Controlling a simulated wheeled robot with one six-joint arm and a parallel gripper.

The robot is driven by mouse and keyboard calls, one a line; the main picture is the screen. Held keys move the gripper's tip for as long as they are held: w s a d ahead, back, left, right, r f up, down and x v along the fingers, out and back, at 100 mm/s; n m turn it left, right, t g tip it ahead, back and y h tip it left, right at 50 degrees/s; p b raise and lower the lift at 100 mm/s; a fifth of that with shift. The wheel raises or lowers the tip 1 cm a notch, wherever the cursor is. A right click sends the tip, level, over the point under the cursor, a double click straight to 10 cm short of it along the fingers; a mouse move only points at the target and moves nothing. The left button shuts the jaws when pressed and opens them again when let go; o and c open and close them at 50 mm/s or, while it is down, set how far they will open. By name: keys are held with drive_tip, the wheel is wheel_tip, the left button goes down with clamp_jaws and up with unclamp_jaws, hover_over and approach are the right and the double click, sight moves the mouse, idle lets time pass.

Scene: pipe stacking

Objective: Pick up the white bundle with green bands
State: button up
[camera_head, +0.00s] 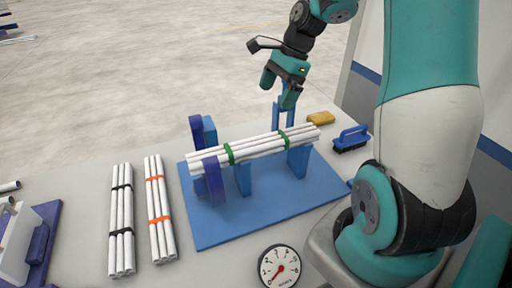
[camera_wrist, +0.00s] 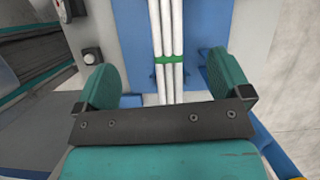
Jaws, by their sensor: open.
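The white bundle with green bands (camera_head: 260,146) rests on the uprights of a blue stand (camera_head: 205,236) on the table. Its white pipes and one green band also show between my fingers in the wrist view (camera_wrist: 167,30). My gripper (camera_head: 278,92) is open and empty, above and behind the bundle's right part in the head view. In the wrist view its two teal fingers (camera_wrist: 167,85) stand apart, one on each side of the line of the pipes. The fingers look apart from the bundle; the exact height gap is hard to tell.
A bundle with black bands (camera_head: 121,220) and one with orange bands (camera_head: 160,210) lie to the left. A round gauge (camera_head: 281,267) is in front. A yellow sponge (camera_head: 321,118) and a blue brush (camera_head: 351,138) lie to the right. A white-and-blue rack (camera_head: 40,245) stands far left.

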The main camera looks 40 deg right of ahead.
drive_tip(key=m+p, duration=0.1)
drive_tip(key=p, duration=0.1)
approach(258, 141)
drive_tip(key=x, duration=0.5)
drive_tip(key=shift+s+a+f, duration=0.1)
drive_tip(key=shift+s+a, duration=0.05)
drive_tip(key=shift+a, duration=0.05)
drive_tip(key=shift+w+p+x, duration=0.2)
drive_tip(key=shift+p+x, duration=0.85)
drive_tip(key=shift+x, duration=1.9)
drive_tip(key=shift+d, duration=0.15)
drive_tip(key=c, duration=1.2)
